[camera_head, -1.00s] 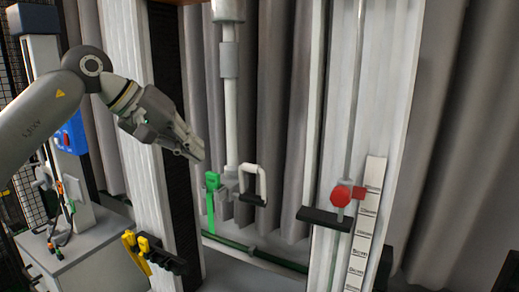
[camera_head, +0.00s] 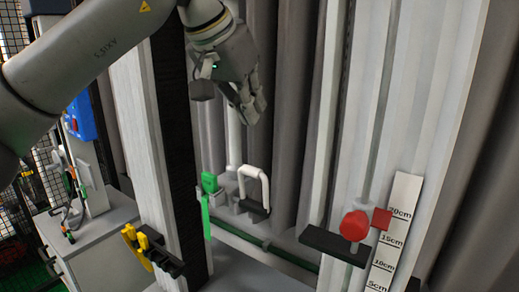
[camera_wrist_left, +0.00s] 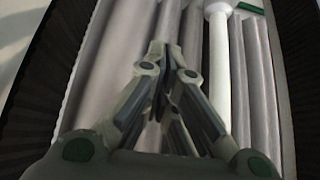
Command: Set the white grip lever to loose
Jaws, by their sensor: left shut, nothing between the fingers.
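The white grip lever (camera_head: 264,178) is a U-shaped handle with a dark pad at its lower end. It sits on a grey block at the bottom of a white vertical rod (camera_head: 233,140), beside a green lever (camera_head: 209,184). My left gripper (camera_head: 254,114) is shut and empty, above the white lever and apart from it, covering part of the rod. In the left wrist view the shut fingertips (camera_wrist_left: 170,50) point toward the curtain, with a white rod (camera_wrist_left: 219,65) to their right. The white lever cannot be made out there. My right gripper is not in view.
A white post (camera_head: 152,130) stands left, with yellow clips (camera_head: 137,242) on a dark holder. At right are a red knob (camera_head: 355,226), a black bar (camera_head: 332,244) and a scale (camera_head: 395,230). Grey curtains (camera_head: 290,110) hang behind. Open room lies between the posts.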

